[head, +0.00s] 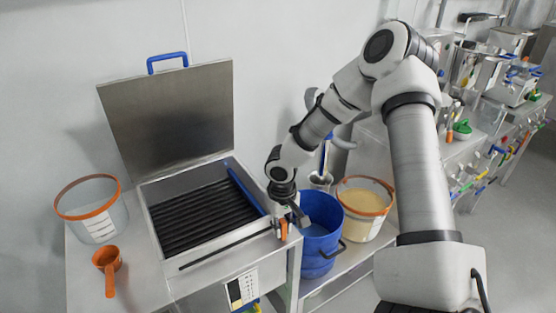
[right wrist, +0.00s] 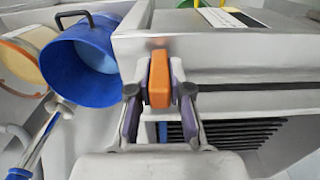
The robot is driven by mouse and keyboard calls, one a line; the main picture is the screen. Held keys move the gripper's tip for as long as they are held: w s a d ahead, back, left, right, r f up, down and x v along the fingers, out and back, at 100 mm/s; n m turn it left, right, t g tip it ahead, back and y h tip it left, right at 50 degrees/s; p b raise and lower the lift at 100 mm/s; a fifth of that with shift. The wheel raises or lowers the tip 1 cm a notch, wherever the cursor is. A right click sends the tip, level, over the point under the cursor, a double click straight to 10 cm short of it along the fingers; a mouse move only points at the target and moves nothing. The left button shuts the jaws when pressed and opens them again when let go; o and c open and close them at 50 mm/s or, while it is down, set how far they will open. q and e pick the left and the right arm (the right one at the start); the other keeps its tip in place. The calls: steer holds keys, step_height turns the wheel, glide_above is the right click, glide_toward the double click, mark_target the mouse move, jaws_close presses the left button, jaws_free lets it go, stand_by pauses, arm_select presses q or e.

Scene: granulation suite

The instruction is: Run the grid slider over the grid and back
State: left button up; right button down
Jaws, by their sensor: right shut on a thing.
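The grid (head: 200,215) is a set of dark parallel bars inside an open steel box on the left bench. The grid slider's orange handle (head: 283,229) stands at the right front corner of the box, at the right end of a dark slot (head: 225,249) along the front wall. My right gripper (head: 291,211) is shut on this handle. In the right wrist view the orange handle (right wrist: 160,79) sits between the two fingers of the gripper (right wrist: 160,95). The rest of the slider is hidden. My left gripper is not in view.
The steel lid (head: 170,110) stands open behind the box. A blue bucket (head: 321,240) and an orange-rimmed tub (head: 365,205) stand just right. A clear tub (head: 92,210) and an orange scoop (head: 108,268) are on the left.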

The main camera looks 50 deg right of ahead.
steer(key=c, duration=1.2)
jaws_free()
steer(key=shift+o, duration=1)
steer(key=shift+s+d, duration=0.1)
steer(key=shift+d, duration=0.05)
steer(key=shift+r, duration=0.35)
step_height(320, 180, up, 11)
steer(key=shift+r, duration=0.15)
